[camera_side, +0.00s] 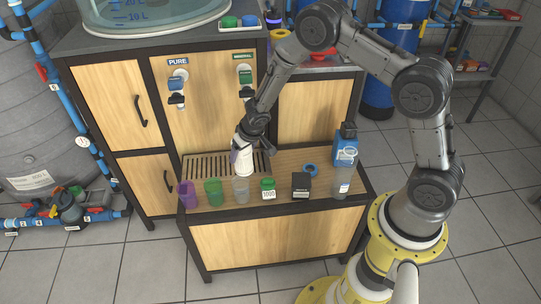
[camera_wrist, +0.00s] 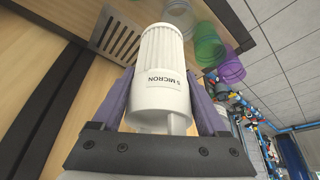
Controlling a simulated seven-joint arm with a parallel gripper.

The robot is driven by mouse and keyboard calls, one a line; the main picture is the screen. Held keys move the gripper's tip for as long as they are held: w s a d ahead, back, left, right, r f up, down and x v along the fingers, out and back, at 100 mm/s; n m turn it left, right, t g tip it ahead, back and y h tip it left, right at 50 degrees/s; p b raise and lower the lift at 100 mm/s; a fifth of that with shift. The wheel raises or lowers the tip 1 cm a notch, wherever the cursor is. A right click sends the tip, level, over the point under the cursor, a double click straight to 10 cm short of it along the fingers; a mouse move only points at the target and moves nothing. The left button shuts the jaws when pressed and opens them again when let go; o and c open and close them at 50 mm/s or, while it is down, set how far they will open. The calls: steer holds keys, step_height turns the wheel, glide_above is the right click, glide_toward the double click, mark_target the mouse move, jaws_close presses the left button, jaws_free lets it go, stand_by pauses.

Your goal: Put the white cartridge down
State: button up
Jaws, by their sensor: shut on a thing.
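The white cartridge (camera_wrist: 160,80) has a ribbed top half and a smooth collar marked "5 MICRON". My gripper (camera_wrist: 163,105) is shut on it, with one purple-grey finger on each side. In the side view the cartridge (camera_side: 242,161) hangs from my gripper (camera_side: 243,148) above the bench, near the right part of the slatted drain grate (camera_side: 205,166). I cannot tell how far its lower end is from the bench top.
Along the bench's front edge stand a purple cup (camera_side: 187,194), a green cup (camera_side: 213,192), a clear cup (camera_side: 240,190), a green-lidded jar (camera_side: 267,188), a black box (camera_side: 301,185) and a clear bottle (camera_side: 342,184). A blue container (camera_side: 346,148) and blue ring (camera_side: 311,169) are at right.

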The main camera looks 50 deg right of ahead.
steer(key=s+d, duration=1.4)
steer(key=d, duration=0.3)
steer(key=shift+w+d+f, duration=0.95)
steer(key=shift+w+f, duration=1.15)
steer(key=shift+w+d+f, duration=0.95)
steer(key=shift+w+f, duration=1.1)
steer(key=shift+w+d+f, duration=0.95)
steer(key=shift+w+f, duration=1.15)
steer(key=shift+f, duration=0.1)
steer(key=shift+f, duration=0.1)
steer(key=o, duration=1.3)
steer(key=shift+c, duration=0.2)
